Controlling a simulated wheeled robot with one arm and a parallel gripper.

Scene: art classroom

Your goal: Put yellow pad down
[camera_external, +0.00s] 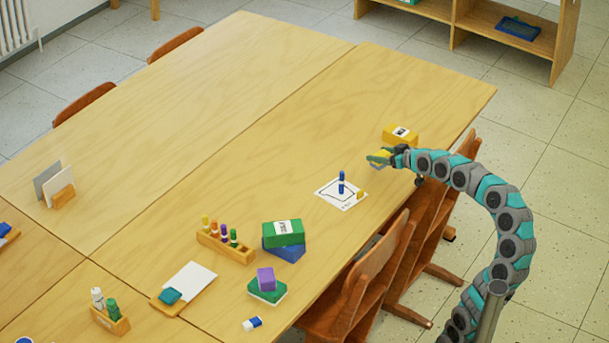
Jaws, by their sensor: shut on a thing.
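My gripper (373,160) is at the right side of the table, shut on the yellow pad (379,163). The pad is small and partly hidden by the fingers. The gripper sits just in front of a yellow box with a white label (400,134), and above and to the right of a white sheet (340,201) with a black outline. I cannot tell whether the pad touches the table.
A blue marker (341,183) stands upright on the sheet, with a small yellow piece (361,195) near its right corner. Green box (284,233), marker rack (225,244) and purple block (266,279) stand nearer. Chairs (360,280) line the right edge.

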